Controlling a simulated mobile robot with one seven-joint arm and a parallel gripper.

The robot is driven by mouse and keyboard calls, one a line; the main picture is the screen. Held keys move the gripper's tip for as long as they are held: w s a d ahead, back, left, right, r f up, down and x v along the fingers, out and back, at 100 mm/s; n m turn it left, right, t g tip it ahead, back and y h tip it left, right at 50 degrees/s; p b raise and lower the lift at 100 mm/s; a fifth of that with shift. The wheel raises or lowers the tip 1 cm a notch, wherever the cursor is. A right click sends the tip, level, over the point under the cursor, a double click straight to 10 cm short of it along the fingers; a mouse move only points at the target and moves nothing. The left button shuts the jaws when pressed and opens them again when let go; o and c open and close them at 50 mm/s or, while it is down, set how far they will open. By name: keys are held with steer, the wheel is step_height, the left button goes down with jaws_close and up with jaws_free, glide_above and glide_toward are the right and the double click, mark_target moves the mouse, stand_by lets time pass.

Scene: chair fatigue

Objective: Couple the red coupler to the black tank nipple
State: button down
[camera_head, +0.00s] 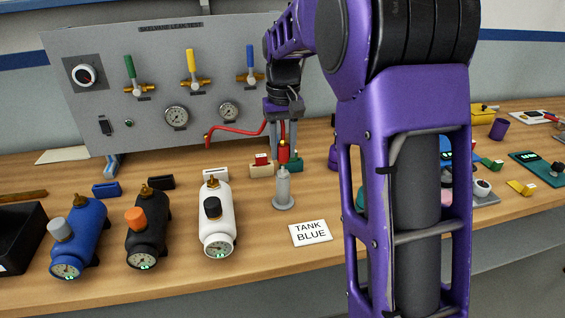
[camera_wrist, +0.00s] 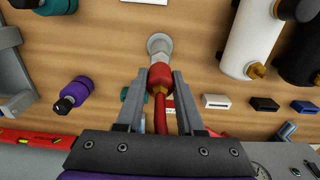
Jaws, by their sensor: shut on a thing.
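My gripper (camera_head: 283,140) points down and is shut on the red coupler (camera_head: 284,154), which also shows between the fingers in the wrist view (camera_wrist: 160,77). The coupler is at the top of a grey post (camera_head: 283,190) with a round base; I cannot tell whether it is seated on it. A red hose (camera_head: 236,130) runs from the panel to the coupler. The black tank (camera_head: 148,237) lies to the left, between the blue and white tanks. Its brass nipple (camera_head: 146,191) is at its far end, bare, and apart from my gripper.
The white tank (camera_head: 224,222) stands between the post and the black tank; the blue tank (camera_head: 90,226) is farther left. A card (camera_head: 311,232) reads "TANK BLUE". The valve panel (camera_head: 140,70) rises behind. Small holders (camera_head: 161,182) stand behind the tanks.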

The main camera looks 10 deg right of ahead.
mark_target(282, 139)
steer(key=shift+r, duration=0.1)
steer(key=shift+r+p, duration=1.65)
steer(key=shift+r, duration=0.3)
steer(key=shift+a, duration=0.15)
